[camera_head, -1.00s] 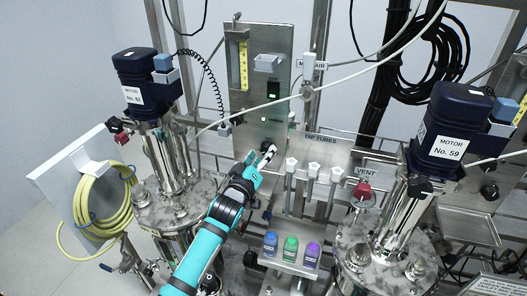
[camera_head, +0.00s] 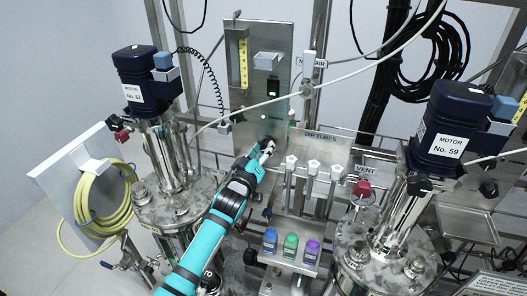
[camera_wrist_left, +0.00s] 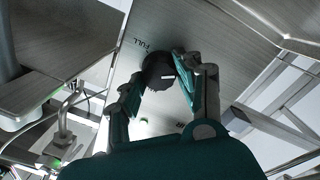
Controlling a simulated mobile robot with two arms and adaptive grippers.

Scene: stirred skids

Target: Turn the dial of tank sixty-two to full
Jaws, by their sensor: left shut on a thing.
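The black round dial (camera_wrist_left: 158,72) sits on a grey metal panel (camera_head: 246,110) beside the tank with motor No. 62 (camera_head: 147,80). In the left wrist view the word FULL (camera_wrist_left: 142,44) is printed on the panel near the dial's upper left. A white mark on the dial points sideways, not at FULL. My left gripper (camera_head: 265,148) is at the panel's lower part; in the left wrist view its fingers (camera_wrist_left: 160,78) are on either side of the dial, shut on it. In the head view the gripper hides the dial. My right gripper is not in view.
Dip tubes with white tops (camera_head: 313,167) stand just right of my gripper. Blue, green and purple bottles (camera_head: 290,245) stand on a shelf below. The motor No. 59 (camera_head: 447,130) tank is at right. A yellow hose (camera_head: 95,205) hangs at left.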

